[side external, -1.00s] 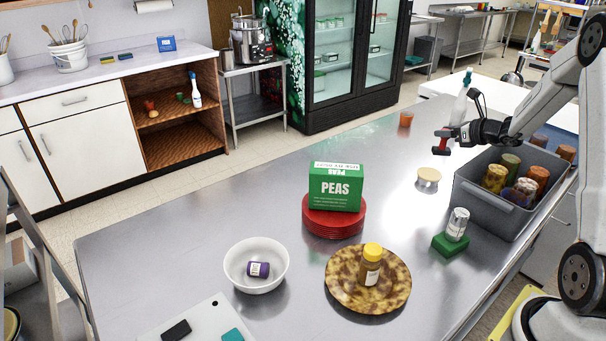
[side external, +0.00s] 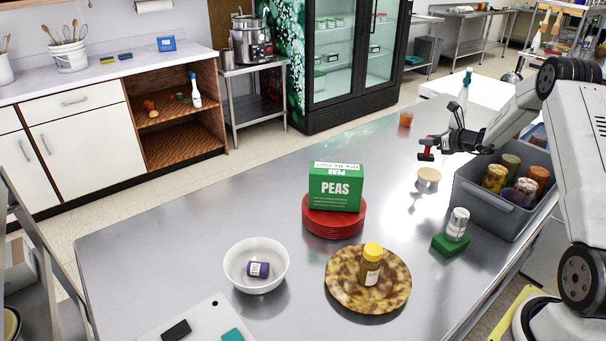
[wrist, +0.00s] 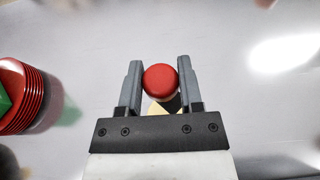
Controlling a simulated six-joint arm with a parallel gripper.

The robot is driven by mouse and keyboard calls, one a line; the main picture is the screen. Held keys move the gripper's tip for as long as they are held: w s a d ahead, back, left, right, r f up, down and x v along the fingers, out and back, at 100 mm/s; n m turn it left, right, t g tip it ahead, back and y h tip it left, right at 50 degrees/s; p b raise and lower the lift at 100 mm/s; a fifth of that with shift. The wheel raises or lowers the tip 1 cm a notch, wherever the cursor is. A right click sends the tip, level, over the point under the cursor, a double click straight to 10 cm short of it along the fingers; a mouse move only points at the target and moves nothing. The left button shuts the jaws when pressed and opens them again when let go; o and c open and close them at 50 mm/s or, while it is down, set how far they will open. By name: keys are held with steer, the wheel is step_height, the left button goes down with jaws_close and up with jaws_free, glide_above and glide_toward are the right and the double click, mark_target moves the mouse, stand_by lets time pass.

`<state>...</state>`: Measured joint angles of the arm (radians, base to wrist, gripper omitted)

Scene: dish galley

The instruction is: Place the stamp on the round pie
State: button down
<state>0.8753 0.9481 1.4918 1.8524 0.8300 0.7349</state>
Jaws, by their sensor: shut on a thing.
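My gripper (side external: 434,146) is shut on the stamp (side external: 426,151), a small red and dark piece. In the wrist view the stamp's round red top (wrist: 160,80) sits between the two fingers of my gripper (wrist: 160,82). The round pie (side external: 428,175), a small pale disc with a tan side, lies on the steel table. In the side view the stamp is in the air above the pie, apart from it. In the wrist view a pale yellow patch, perhaps the pie, shows just below the red top, mostly hidden.
A grey bin (side external: 484,204) of several cans stands right of the pie. A can (side external: 458,224) on a green block (side external: 451,245) stands in front. A green PEAS box (side external: 336,188) rests on red plates (side external: 333,229) to the left. An orange cup (side external: 406,119) stands behind.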

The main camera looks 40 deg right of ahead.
mark_target(427, 149)
steer(key=shift+w+f, duration=0.1)
steer(key=shift+w+d+f, duration=0.15)
steer(key=shift+f, duration=1.55)
steer(key=shift+f, duration=0.15)
steer(key=shift+c, duration=1.2)
jaws_free()
